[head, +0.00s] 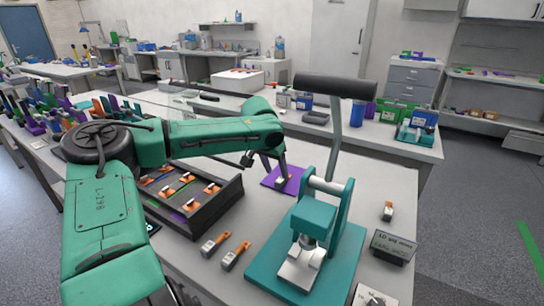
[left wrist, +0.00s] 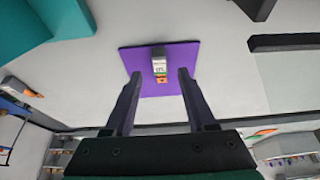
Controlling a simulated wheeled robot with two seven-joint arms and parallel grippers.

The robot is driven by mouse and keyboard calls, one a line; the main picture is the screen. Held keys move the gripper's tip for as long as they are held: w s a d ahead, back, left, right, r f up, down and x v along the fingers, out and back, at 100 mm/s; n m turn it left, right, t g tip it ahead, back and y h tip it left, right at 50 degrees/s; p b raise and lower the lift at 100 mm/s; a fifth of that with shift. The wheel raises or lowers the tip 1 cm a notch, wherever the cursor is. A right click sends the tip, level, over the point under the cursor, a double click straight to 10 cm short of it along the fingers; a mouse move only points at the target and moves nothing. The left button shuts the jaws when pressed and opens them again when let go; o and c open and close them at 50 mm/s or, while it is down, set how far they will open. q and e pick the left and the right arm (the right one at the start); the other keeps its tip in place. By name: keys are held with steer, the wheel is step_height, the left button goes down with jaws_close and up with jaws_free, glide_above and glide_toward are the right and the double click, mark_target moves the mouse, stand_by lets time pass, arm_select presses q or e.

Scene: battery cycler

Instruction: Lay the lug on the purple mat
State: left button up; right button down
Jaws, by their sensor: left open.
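The purple mat (head: 269,182) lies on the table behind the teal press, and it fills the middle of the left wrist view (left wrist: 185,55). A lug with a grey metal end and an orange end (left wrist: 159,64) is on the mat, near its middle; it shows small in the head view (head: 280,182). My left gripper (left wrist: 158,76) is over the mat with its fingers apart, one on each side of the lug. Gaps show between the fingers and the lug. My right gripper is not in view.
A teal lever press (head: 262,272) stands in front of the mat. A dark tray (head: 228,197) with several orange-ended lugs is to the left.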

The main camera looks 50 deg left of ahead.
arm_select(q)
steer(key=v, duration=0.7)
steer(key=shift+r, duration=0.1)
